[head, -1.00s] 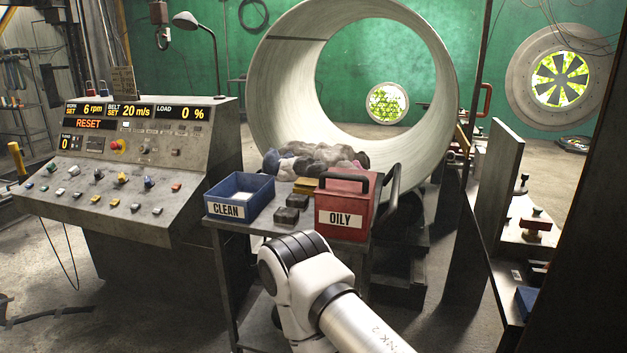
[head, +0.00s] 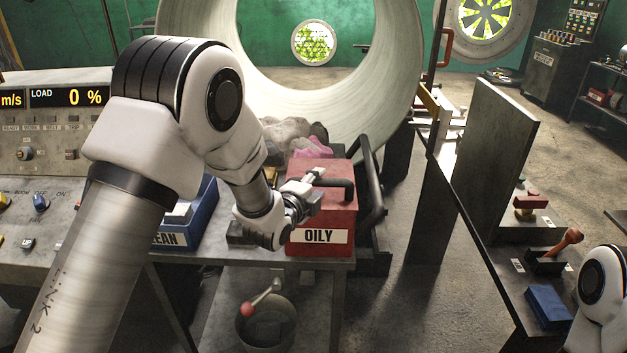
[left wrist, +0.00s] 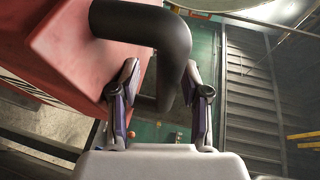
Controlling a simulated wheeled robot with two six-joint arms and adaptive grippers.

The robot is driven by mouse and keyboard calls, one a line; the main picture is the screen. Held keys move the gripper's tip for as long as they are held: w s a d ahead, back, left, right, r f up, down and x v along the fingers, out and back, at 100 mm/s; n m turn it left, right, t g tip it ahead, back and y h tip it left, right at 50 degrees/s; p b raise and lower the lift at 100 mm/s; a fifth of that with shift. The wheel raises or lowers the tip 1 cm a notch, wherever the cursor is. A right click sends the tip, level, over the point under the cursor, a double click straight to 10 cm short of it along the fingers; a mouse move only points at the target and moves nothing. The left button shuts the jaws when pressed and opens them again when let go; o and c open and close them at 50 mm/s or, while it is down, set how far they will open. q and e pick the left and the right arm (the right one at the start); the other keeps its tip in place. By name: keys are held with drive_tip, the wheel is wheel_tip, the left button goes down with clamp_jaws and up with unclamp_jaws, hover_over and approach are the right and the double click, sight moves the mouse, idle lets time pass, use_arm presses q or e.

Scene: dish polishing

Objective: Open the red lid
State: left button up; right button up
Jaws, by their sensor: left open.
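The red box labelled OILY (head: 319,235) stands on the cart with its red lid (head: 318,170) closed on top. The lid carries a black handle (head: 347,187), which also shows large in the left wrist view (left wrist: 150,28). My left gripper (head: 313,183) is over the lid, at the handle. In the left wrist view my left gripper (left wrist: 161,80) is open, its two fingers apart with part of the handle's bend between them. I cannot tell whether either finger touches it. My right gripper is out of view; only part of my right arm shows at lower right.
The blue CLEAN box (head: 190,215) is left of the red box, partly hidden by my left arm. Rags (head: 295,138) lie behind the red box. A bucket (head: 265,325) sits below on the cart. A large pale drum (head: 395,70) stands close behind. A workbench (head: 500,290) is at right.

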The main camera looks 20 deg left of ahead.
use_arm(q)
drive_tip(key=shift+w+d+r, duration=0.1)
drive_tip(key=shift+d+r, duration=0.4)
drive_tip(key=shift+d, duration=0.2)
drive_tip(key=shift+d+r, duration=0.1)
drive_tip(key=shift+w+a+f, duration=0.15)
drive_tip(key=shift+a+f, duration=0.2)
drive_tip(key=shift+f, duration=0.05)
drive_tip(key=shift+c, duration=1.4)
drive_tip(key=shift+w+a+f, duration=0.1)
drive_tip(key=shift+w+a, duration=0.05)
drive_tip(key=c, duration=0.6)
clamp_jaws()
